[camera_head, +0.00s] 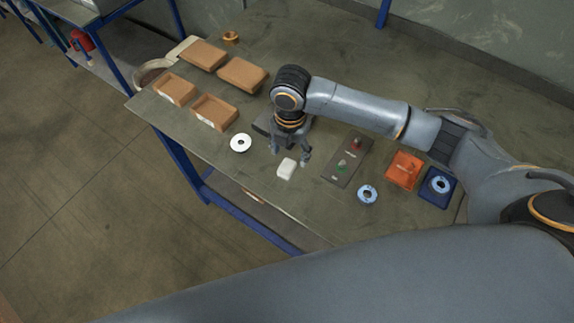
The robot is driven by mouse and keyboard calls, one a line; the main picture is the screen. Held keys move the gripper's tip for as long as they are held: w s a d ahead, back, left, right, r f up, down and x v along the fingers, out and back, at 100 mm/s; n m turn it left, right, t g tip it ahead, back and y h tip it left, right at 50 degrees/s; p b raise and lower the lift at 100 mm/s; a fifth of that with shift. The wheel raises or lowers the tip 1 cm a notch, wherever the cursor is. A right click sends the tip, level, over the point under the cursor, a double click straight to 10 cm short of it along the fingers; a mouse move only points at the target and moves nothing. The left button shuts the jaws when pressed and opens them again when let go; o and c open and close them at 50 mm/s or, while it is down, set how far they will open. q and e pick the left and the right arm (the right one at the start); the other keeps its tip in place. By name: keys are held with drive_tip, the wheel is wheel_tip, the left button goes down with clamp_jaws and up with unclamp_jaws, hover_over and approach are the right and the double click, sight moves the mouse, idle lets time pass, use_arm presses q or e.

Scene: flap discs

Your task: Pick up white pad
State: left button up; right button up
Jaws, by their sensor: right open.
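The white pad (287,168) is a small rounded block lying on the table (240,186), near its front edge. My right gripper (290,157) is open and points down over the table just behind the pad. Its two fingers are apart, one to the upper left and one to the upper right of the pad. I cannot tell its exact height above the table. Nothing shows between the fingers except the pad's far end and bare tabletop. My left gripper is not in view.
A white disc (241,143) lies left of the pad. A dark panel (346,160) with red and green buttons, a blue disc (367,194), an orange box (404,170) and a blue holder (437,188) lie to the right. Several brown boxes (213,112) stand at the left.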

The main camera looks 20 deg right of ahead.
sight(288, 165)
drive_tip(key=shift+w+f, duration=0.1)
drive_tip(key=shift+f, duration=0.5)
drive_tip(key=f, duration=0.1)
drive_tip(key=f+p, duration=0.1)
drive_tip(key=f, duration=0.1)
drive_tip(key=f+p, duration=0.1)
drive_tip(key=shift+a+f, duration=0.15)
drive_tip(key=shift+a, duration=0.1)
drive_tip(key=shift+f, duration=0.25)
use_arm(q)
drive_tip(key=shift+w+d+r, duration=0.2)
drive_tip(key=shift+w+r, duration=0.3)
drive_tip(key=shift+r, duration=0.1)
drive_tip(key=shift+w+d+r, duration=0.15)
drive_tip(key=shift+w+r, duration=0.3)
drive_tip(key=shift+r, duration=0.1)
use_arm(e)
drive_tip(key=shift+w, duration=0.1)
drive_tip(key=shift+c, duration=0.9)
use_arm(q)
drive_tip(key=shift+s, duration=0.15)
use_arm(e)
drive_tip(key=c, duration=0.9)
